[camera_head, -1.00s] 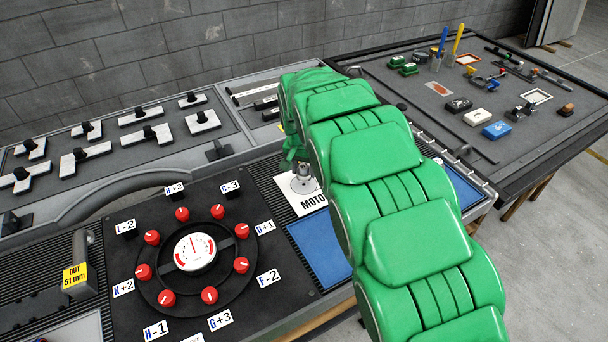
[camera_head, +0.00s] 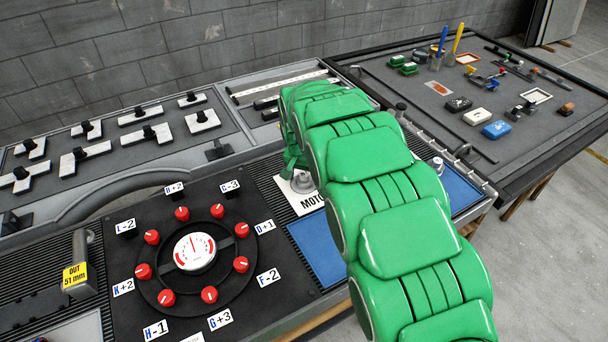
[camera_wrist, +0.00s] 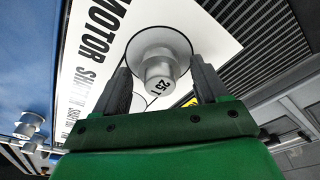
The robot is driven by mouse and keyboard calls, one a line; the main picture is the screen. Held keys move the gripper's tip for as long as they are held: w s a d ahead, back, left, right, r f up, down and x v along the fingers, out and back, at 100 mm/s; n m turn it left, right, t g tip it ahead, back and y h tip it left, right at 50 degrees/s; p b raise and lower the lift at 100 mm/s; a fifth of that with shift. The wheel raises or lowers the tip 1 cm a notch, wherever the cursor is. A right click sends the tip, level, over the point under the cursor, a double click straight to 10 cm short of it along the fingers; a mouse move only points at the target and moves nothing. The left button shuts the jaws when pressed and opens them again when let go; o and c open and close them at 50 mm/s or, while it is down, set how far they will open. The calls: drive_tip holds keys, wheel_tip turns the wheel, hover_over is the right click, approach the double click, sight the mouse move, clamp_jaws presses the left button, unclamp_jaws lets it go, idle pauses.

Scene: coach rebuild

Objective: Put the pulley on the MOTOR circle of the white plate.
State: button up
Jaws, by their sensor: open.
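The white plate (camera_wrist: 215,32) with the word MOTOR lies on the bench; it also shows in the head view (camera_head: 312,203), partly behind my arm. A silver pulley (camera_wrist: 158,62) marked "25 T" stands upright on the plate, its flange inside a thin black circle beside the word MOTOR. In the head view its flange (camera_head: 302,183) is partly seen. My gripper (camera_wrist: 158,70) is open, with one finger on each side of the pulley's hub; gaps show between fingers and hub. The gripper is hidden in the head view.
Another silver part (camera_wrist: 30,124) stands on a blue mat (camera_wrist: 25,60), also in the head view (camera_head: 437,163). A black dial panel (camera_head: 130,270) with red knobs is left of the plate. A ribbed strip (camera_wrist: 240,65) borders the plate. A second table (camera_head: 400,90) holds small objects.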

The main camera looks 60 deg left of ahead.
sight(302, 183)
drive_tip(key=shift+r, duration=0.1)
wheel_tip(302, 183, up, 12)
drive_tip(key=s+d, duration=0.1)
drive_tip(key=shift+s+d, duration=0.15)
idle(0.4)
idle(0.3)
